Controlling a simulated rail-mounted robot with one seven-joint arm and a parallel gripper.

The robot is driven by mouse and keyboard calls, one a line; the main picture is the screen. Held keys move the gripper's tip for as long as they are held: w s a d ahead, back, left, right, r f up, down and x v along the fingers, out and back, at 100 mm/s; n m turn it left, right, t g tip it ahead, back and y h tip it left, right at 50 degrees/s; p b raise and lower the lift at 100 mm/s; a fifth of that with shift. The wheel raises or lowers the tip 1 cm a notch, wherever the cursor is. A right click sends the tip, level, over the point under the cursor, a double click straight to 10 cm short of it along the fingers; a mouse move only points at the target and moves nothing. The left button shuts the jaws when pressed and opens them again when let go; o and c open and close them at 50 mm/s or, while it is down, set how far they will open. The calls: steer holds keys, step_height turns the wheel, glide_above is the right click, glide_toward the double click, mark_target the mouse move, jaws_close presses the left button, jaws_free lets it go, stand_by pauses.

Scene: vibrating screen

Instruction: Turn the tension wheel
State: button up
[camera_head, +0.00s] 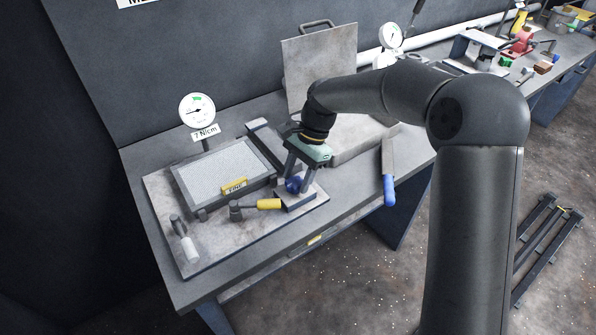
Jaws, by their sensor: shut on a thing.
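The tension wheel (293,185) is a small blue wheel on a block at the right front of the screen unit. My gripper (297,183) reaches down from above and is shut on the wheel, with its fingers on either side. The fingers and the greenish gripper body hide part of the wheel. The mesh screen (222,170) lies in a dark frame on a grey plate, with a yellow tag reading "FINE". A round dial (197,110) marked "7 N/cm" stands behind it; its needle reading is too small to tell.
A yellow-handled lever (262,204) sits just left of the wheel block. A white-handled lever (187,245) is at the front left. A blue-handled tool (389,180) lies at the right table edge. An upright panel (318,65) with a handle stands behind my gripper.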

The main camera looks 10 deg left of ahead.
steer(key=n, duration=0.2)
steer(key=n+h+p, duration=0.1)
steer(key=shift+w+a+r+n+p, duration=0.1)
steer(key=shift+a+r+n+p, duration=0.1)
steer(key=shift+n+p, duration=0.15)
steer(key=n+h, duration=0.1)
steer(key=n, duration=0.1)
steer(key=n+h+p, duration=0.1)
steer(key=n, duration=0.1)
steer(key=shift+a+f+n+g, duration=0.1)
steer(key=shift+a+n+g, duration=0.05)
steer(key=shift+n+g, duration=0.2)
steer(key=n+h, duration=0.1)
steer(key=n, duration=0.3)
steer(key=shift+a+h, duration=0.2)
steer(key=shift+h, duration=0.2)
steer(key=shift+n+t+h, duration=0.5)
steer(key=shift+n+t, duration=0.25)
steer(key=shift+n, duration=1.25)
steer(key=o, duration=1)
steer(key=shift+c, duration=0.2)
